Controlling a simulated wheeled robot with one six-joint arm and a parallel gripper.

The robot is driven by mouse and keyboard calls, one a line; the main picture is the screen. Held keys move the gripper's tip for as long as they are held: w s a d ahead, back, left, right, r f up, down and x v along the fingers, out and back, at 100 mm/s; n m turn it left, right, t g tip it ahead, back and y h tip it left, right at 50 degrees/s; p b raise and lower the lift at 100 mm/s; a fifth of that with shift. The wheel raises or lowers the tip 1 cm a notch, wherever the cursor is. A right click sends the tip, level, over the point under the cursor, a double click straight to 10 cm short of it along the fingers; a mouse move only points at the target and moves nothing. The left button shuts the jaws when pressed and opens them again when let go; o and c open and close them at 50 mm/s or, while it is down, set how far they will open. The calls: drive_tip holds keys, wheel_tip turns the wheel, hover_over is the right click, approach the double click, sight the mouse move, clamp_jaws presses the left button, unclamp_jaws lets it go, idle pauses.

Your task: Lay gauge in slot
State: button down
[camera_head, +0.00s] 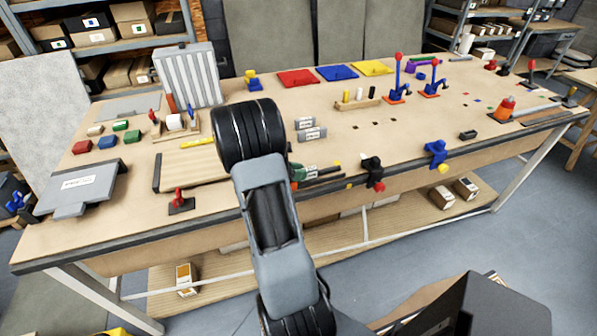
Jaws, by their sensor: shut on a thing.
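My arm rises from the bottom of the head view and covers the middle left of the workbench (430,150). My gripper is hidden behind my own arm, so its fingers and anything in them do not show. I cannot pick out the gauge with certainty. Two small grey labelled blocks (311,134) lie on the bench just right of my arm. Several small dark square openings (378,123) show in the bench top further right. I cannot tell which opening is the slot.
A grey ribbed panel (187,78) stands at the back left. Red, blue and yellow plates (338,73) lie at the back. A black clamp (372,172) and a blue clamp (436,154) grip the front edge.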

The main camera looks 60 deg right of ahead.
drive_tip(key=c, duration=0.9)
unclamp_jaws()
drive_tip(key=b+v, duration=0.2)
drive_tip(key=v, duration=1.1)
drive_tip(key=shift+w+a+r, duration=0.2)
drive_tip(key=shift+a, duration=0.1)
